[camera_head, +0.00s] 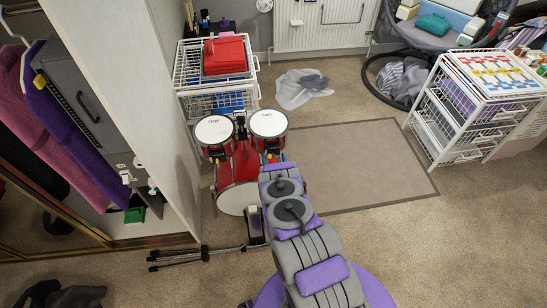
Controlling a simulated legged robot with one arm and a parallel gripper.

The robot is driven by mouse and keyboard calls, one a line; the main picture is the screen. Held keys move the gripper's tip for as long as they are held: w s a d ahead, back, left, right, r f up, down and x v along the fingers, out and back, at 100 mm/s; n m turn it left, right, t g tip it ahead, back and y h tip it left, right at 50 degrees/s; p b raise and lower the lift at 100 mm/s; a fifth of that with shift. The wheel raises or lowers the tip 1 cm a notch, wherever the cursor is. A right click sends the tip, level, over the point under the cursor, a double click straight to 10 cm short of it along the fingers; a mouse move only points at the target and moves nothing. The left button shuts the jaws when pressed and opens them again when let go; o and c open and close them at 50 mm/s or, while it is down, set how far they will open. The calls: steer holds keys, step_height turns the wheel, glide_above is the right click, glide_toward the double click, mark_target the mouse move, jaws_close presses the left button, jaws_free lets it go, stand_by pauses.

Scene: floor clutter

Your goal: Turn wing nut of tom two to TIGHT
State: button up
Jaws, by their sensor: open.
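A small red drum kit stands on the floor left of centre. The left tom (214,130) is marked ONE and the right tom, tom two (268,123), is marked TWO; both have white heads. A larger red bass drum (237,197) sits below them. The wing nut of tom two is too small to tell apart among the fittings under and between the toms. My grey and purple arm reaches up from the bottom, and my gripper (272,158) is just below tom two, in front of the kit's right side. Its jaws are small and mostly hidden by my arm; they are open.
A wardrobe (148,90) with hanging clothes is close on the left. Black stand legs (190,257) lie on the floor. A flat mat (350,165) leaves free room to the right.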

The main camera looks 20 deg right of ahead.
steer(key=c, duration=1.1)
steer(key=shift+o, duration=0.2)
